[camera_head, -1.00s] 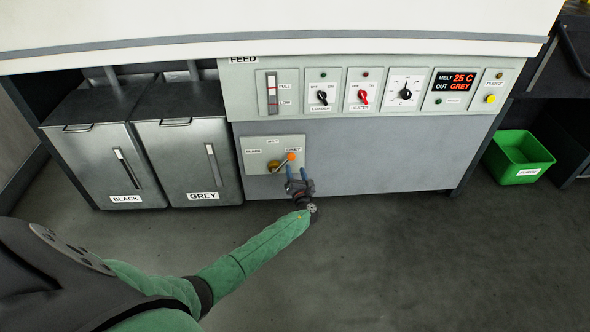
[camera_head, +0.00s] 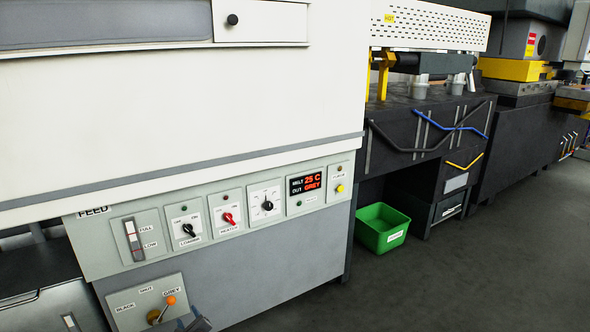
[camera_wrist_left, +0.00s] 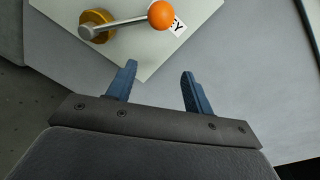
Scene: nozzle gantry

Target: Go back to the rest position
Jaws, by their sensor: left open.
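My left gripper (camera_head: 193,321) shows only partly at the bottom edge of the head view, beside the feed lever. In the left wrist view its two blue fingers (camera_wrist_left: 158,72) are apart with nothing between them. The lever's orange ball (camera_wrist_left: 161,14) is beyond the fingertips, clear of them, and its arm runs from a brass hub (camera_wrist_left: 97,26). In the head view the orange ball (camera_head: 170,300) is by the GREY label on the selector plate (camera_head: 130,306). My right gripper is not in view.
The feed panel (camera_head: 103,256) has switches, a dial and a display reading 25 C and GREY. A green bin (camera_head: 382,229) stands on the floor to the right. A dark workbench (camera_head: 400,135) is behind it. The floor (camera_head: 400,290) at lower right is clear.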

